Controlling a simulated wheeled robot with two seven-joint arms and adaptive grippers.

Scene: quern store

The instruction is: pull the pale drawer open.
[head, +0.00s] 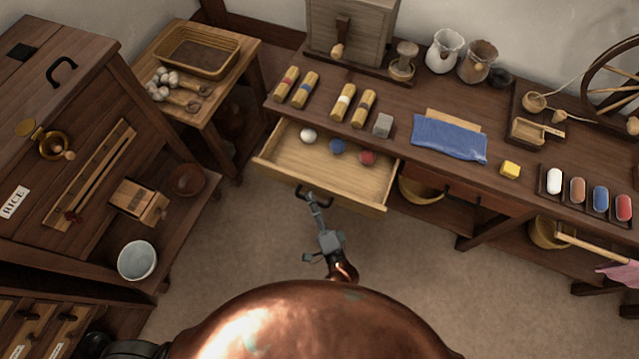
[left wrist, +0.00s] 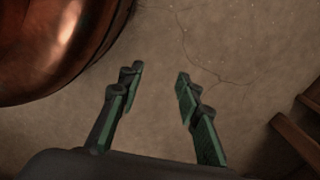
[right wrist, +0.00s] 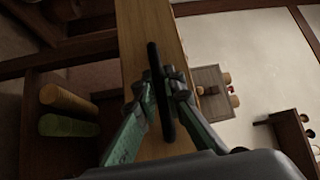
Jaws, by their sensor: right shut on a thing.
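The pale drawer (head: 281,168) stands pulled out from under the long dark bench in the head view. A white, a blue and a red ball lie inside it near the back. Its dark bar handle (right wrist: 159,92) crosses the pale front in the right wrist view. My right gripper (head: 313,194) is at the drawer front, with its fingers shut on the handle. It also shows in the right wrist view (right wrist: 162,88). My left gripper (left wrist: 158,75) is open and empty above the bare floor in the left wrist view.
The bench top (head: 399,118) holds wrapped rolls, a blue cloth (head: 449,138), jars and coloured blocks. A dark cabinet (head: 60,130) and a small side table with a basket (head: 199,51) stand at left. The floor in front of the drawer is clear.

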